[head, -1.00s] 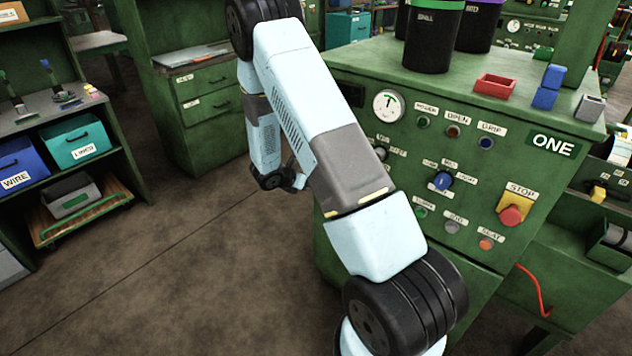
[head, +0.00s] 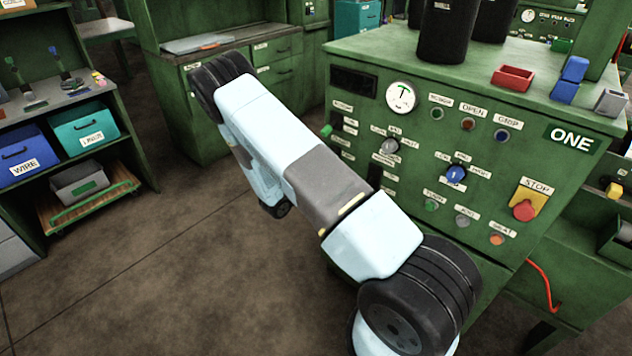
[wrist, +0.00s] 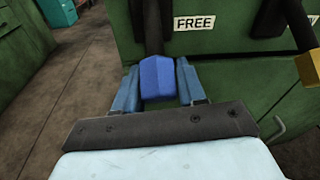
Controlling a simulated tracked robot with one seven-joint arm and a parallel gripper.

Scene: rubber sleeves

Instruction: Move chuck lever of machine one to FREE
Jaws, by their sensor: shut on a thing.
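In the wrist view my gripper (wrist: 160,88) is shut on a blue lever knob (wrist: 157,79), with one light-blue finger on each side of it. A dark lever shaft (wrist: 151,28) rises from the knob towards the top of the picture. A white FREE label (wrist: 194,23) is on the green panel just right of the shaft. In the head view the green machine marked ONE (head: 571,139) stands at the right. My arm hides the gripper and the lever there.
A second dark bar with a yellow end (wrist: 309,69) is right of the gripper in the wrist view. The machine front carries a red stop button (head: 524,210) and several knobs. A red tray (head: 513,77) sits on top. Open floor (head: 160,250) lies left of my arm.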

